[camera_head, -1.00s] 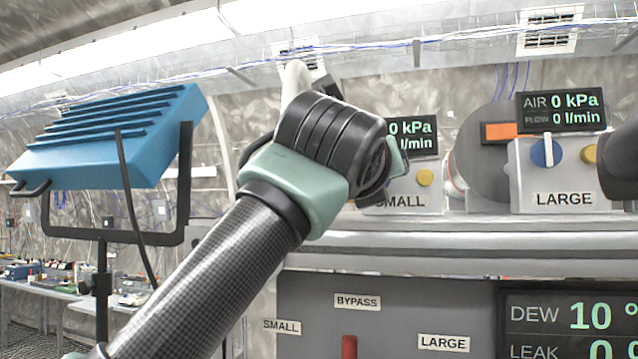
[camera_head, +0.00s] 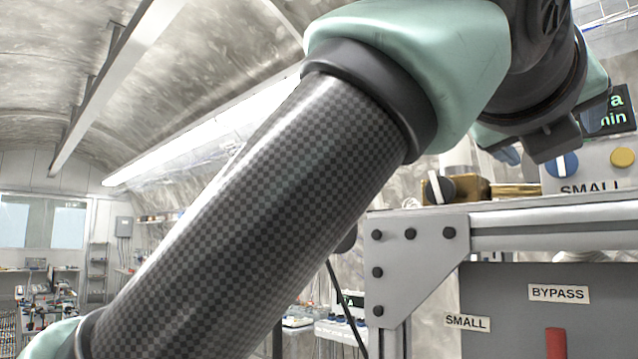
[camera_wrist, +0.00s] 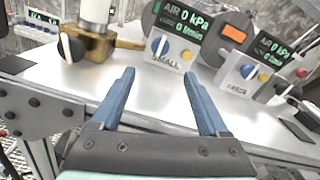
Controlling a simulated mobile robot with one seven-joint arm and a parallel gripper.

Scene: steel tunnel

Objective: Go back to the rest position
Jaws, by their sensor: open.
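My gripper (camera_wrist: 160,100) shows in the wrist view with its two blue fingers spread apart and nothing between them. It is over the front part of a light metal bench top (camera_wrist: 150,85). The SMALL control box (camera_wrist: 160,50) stands beyond the fingertips, apart from them.
A brass valve with a black and white knob (camera_wrist: 72,47) stands at the bench's left. The LARGE box (camera_wrist: 240,75) is to the right. Below the bench, a grey panel (camera_head: 500,300) carries a BYPASS label and a red handle (camera_head: 556,343). The bench's corner plate (camera_head: 405,262) is close to my arm.

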